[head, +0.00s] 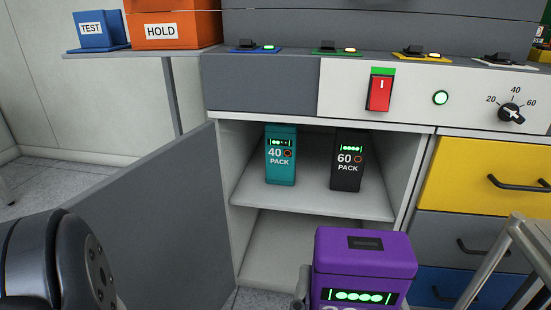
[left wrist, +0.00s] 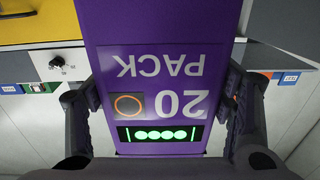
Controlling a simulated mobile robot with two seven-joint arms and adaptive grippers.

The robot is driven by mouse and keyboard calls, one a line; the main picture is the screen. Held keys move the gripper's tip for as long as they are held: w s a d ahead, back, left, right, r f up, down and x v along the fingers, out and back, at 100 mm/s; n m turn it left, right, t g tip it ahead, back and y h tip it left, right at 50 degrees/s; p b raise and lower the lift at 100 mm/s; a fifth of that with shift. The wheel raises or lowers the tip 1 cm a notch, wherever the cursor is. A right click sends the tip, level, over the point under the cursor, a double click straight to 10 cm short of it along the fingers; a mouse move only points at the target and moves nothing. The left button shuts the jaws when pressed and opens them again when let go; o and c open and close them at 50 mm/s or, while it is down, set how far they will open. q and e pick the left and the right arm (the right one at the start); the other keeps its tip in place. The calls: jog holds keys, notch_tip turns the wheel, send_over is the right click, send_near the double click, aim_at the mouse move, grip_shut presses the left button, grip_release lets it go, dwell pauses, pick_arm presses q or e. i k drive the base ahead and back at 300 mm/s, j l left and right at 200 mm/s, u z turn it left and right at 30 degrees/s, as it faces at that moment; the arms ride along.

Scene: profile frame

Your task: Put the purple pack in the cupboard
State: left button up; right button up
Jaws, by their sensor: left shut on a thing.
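The purple pack (head: 365,252), marked 20 PACK in the left wrist view (left wrist: 150,60), has a row of green lights. My left gripper (left wrist: 160,100) is shut on it, with one finger on each side. In the head view the pack is upright at the bottom, in front of the cupboard (head: 312,200); its lower part is cut off. The cupboard stands open, its grey door (head: 150,220) swung out to the left. On its upper shelf stand a teal 40 pack (head: 281,155) at the left and a black 60 pack (head: 347,160) at the right. My right gripper is not in view.
Yellow, grey and blue drawers (head: 485,180) are right of the cupboard. A grey metal frame (head: 510,255) stands at the lower right. Above are a red switch (head: 379,93) and a knob (head: 510,112). The shelf is bare between the two packs and in front of them.

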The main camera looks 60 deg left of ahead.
aim_at(280, 256)
jog(key=i+l+u, duration=0.15)
jog(key=u, duration=1.5)
jog(key=l+u, duration=0.3)
